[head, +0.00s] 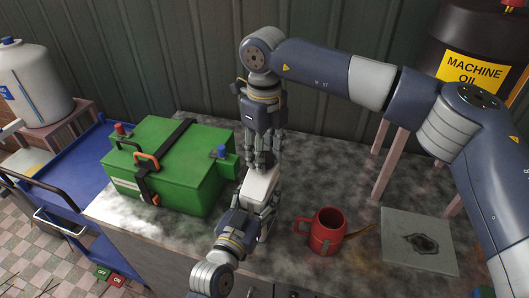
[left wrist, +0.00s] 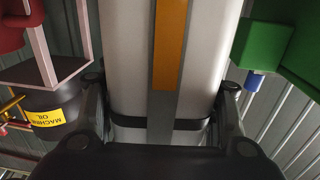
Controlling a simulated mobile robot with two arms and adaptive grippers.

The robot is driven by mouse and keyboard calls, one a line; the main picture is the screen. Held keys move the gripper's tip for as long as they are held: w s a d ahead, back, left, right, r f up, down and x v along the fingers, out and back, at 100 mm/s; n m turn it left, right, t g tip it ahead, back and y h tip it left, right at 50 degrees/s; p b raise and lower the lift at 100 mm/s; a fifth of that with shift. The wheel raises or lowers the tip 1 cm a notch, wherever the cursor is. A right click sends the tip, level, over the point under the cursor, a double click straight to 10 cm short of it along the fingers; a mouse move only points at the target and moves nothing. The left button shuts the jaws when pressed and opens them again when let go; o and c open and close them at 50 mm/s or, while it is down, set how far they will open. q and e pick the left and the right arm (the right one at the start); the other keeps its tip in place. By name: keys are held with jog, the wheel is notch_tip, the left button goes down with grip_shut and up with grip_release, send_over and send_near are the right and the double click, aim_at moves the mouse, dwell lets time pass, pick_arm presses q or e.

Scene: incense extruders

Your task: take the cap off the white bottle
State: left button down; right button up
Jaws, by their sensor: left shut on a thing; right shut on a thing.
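The white bottle (head: 262,183) stands on the worktop, in the middle of the head view. My left gripper (head: 258,212) is shut around its body from the near side. In the left wrist view the bottle (left wrist: 126,60) fills the middle between my left fingers, with an orange and grey stripe down its side. My right gripper (head: 264,158) points down from above and is shut at the top of the bottle, on the cap. The fingers mostly hide the dark cap, and I cannot tell whether it is still seated on the neck.
A green battery-like box (head: 165,180) stands close left of the bottle. A red mug (head: 326,232) and a grey plate (head: 408,252) with a dark patch are to the right. A machine oil drum (head: 476,40) stands on a pinkish stand at the back right.

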jog(key=n, duration=2)
jog(key=shift+n, duration=0.4)
jog(key=n, duration=0.6)
jog(key=shift+r, duration=0.1)
jog(key=shift+r, duration=0.1)
jog(key=shift+r, duration=1)
